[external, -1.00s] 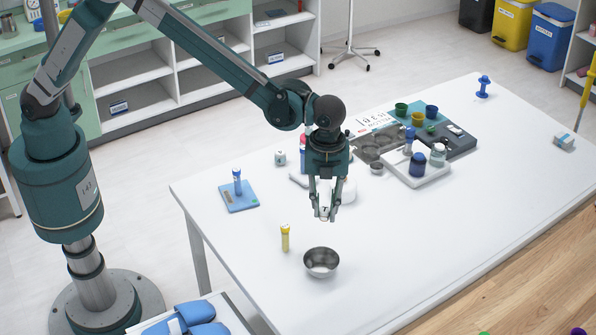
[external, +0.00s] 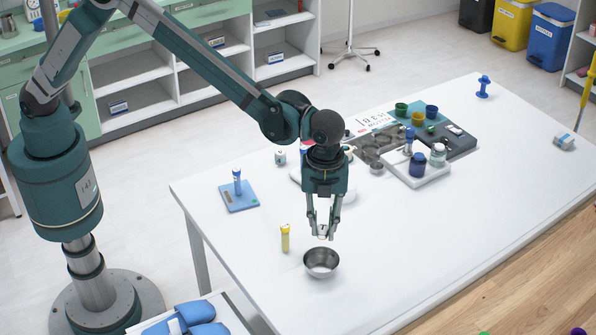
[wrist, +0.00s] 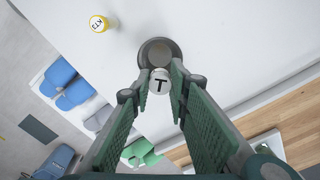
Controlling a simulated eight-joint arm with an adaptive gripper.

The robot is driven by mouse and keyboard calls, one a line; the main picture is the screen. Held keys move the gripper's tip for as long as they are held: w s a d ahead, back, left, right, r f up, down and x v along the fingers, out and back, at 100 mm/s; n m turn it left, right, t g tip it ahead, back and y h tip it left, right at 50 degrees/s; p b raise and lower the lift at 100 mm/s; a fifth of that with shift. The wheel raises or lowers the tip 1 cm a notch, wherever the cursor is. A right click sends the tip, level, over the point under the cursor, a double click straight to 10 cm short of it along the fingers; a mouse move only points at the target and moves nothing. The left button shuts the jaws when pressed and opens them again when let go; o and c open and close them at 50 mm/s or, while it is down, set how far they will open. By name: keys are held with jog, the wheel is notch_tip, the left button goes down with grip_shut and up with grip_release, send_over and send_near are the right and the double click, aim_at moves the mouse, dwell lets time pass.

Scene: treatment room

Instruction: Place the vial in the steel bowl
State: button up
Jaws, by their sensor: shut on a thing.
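My gripper (external: 322,228) is shut on a small vial (wrist: 160,84), whose pale cap bears a black "T". In the external view the fingers hide most of the vial (external: 322,236). The round steel bowl (external: 316,274) stands on the white table, just below and in front of the fingertips in the external view. In the wrist view the bowl (wrist: 157,44) shows just beyond the vial, partly covered by it and the fingertips. The vial appears to be above the bowl's far rim; its exact height is hard to tell.
A yellow-capped tube (external: 285,238) stands left of the bowl, close by. A blue-capped tube (external: 237,181) stands on a blue pad (external: 240,200). Trays with bottles (external: 417,166) and cups (external: 402,109) lie farther back. The table right of the bowl is clear.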

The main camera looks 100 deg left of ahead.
jog(key=b, duration=0.2)
send_over(321, 270)
jog(key=shift+a+f, duration=0.1)
jog(key=shift+f, duration=4.7)
jog(key=o, duration=0.8)
jog(key=shift+r, duration=0.15)
jog(key=shift+r+p, duration=0.7)
jog(key=shift+r, duration=2.65)
jog(key=shift+r, duration=0.15)
